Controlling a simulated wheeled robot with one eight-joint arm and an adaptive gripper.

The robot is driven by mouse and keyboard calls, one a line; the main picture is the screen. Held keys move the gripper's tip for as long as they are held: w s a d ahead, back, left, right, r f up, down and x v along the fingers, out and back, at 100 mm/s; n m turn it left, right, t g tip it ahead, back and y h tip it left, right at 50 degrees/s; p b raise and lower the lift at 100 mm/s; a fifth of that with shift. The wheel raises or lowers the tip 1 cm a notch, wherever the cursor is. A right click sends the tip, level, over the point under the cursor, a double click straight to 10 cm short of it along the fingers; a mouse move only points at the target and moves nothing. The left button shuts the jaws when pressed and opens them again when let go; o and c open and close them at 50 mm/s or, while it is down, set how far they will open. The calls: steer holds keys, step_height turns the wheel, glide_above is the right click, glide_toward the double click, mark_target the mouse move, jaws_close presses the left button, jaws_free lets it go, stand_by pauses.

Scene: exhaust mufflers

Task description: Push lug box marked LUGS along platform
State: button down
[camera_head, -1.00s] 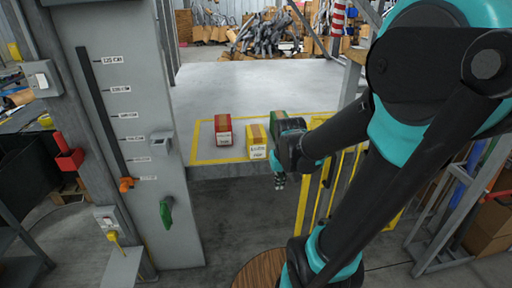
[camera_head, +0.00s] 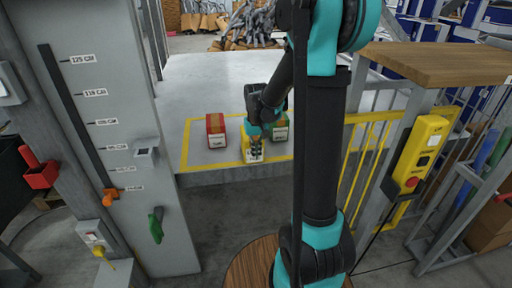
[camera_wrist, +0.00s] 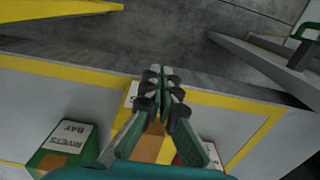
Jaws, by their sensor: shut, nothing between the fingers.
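Three boxes stand on the platform (camera_head: 205,72) inside a yellow outline: a red box (camera_head: 216,130) at left, a yellow box (camera_head: 246,155) in the middle and a green box (camera_head: 281,133) at right. The green box (camera_wrist: 48,158) reads RIVETS BAY in the wrist view. I cannot read LUGS on any box; the yellow box's label (camera_wrist: 132,97) is partly covered. My gripper (camera_head: 255,150) is shut and empty, fingers pointing down at the yellow box. In the wrist view the fingertips (camera_wrist: 161,72) overlap this box; whether they touch it is unclear.
The platform's front edge lies close in front of the boxes. A grey column with a height scale (camera_head: 92,110) stands at left. Yellow railings (camera_head: 358,150) and a yellow control box (camera_head: 422,150) stand at right. The platform behind the boxes is clear.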

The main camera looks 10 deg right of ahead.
steer(key=w+f, duration=0.4)
steer(key=f, duration=0.1)
stand_by(0.3)
steer(key=w, duration=1.1)
steer(key=shift+s, duration=0.1)
